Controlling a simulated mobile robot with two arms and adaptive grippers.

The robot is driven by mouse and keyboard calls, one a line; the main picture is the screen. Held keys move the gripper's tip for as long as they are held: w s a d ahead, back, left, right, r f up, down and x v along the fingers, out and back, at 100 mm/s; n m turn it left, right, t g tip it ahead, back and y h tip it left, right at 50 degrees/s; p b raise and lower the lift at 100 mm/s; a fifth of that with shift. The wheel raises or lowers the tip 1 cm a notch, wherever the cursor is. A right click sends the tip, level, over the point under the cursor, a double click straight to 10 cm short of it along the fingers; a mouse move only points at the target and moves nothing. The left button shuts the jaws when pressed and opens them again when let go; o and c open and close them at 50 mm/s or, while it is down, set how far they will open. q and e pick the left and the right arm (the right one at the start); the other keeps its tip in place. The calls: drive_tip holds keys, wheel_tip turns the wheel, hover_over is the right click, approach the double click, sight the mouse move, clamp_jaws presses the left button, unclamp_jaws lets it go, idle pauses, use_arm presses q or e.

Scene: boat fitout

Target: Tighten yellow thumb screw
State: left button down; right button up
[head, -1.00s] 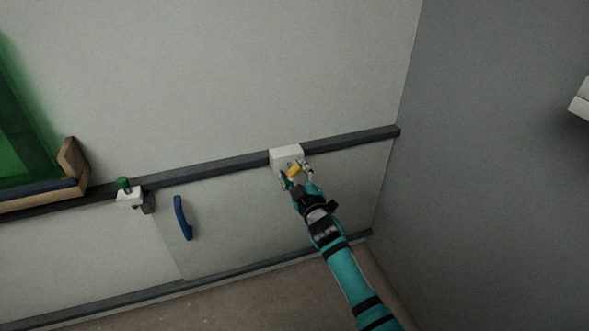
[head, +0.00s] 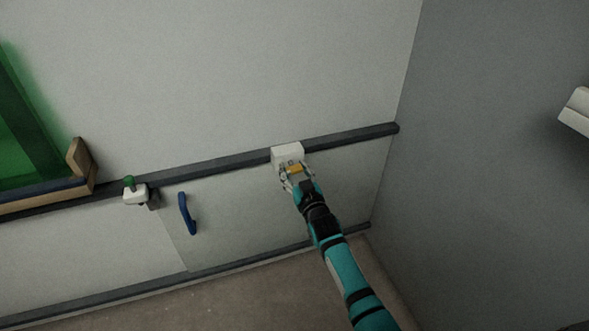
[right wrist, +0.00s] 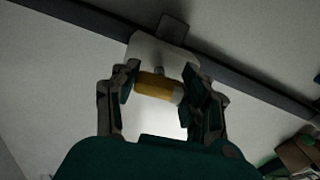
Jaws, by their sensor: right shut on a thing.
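The yellow thumb screw (head: 295,169) sticks out from the front of a white block (head: 287,151) on the dark wall rail. It also shows in the right wrist view (right wrist: 158,88), lying crosswise between the two fingers, with the white block (right wrist: 150,52) behind it. My right gripper (head: 293,174) is shut on the thumb screw, one finger at each end of it; the fingers also show in the right wrist view (right wrist: 158,94). My left gripper is not in view.
A blue handle (head: 187,213) is on the panel below the rail (head: 222,169). A white clamp with a green knob (head: 134,192) sits further left. A wooden-edged green thing (head: 40,185) stands far left. A grey wall (head: 480,180) closes the right side.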

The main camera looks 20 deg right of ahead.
drive_tip(key=shift+f, duration=0.15)
drive_tip(key=o, duration=1.2)
drive_tip(key=shift+s, duration=0.2)
drive_tip(key=s, duration=1.1)
drive_tip(key=shift+s+d, duration=0.2)
drive_tip(key=shift+s, duration=0.1)
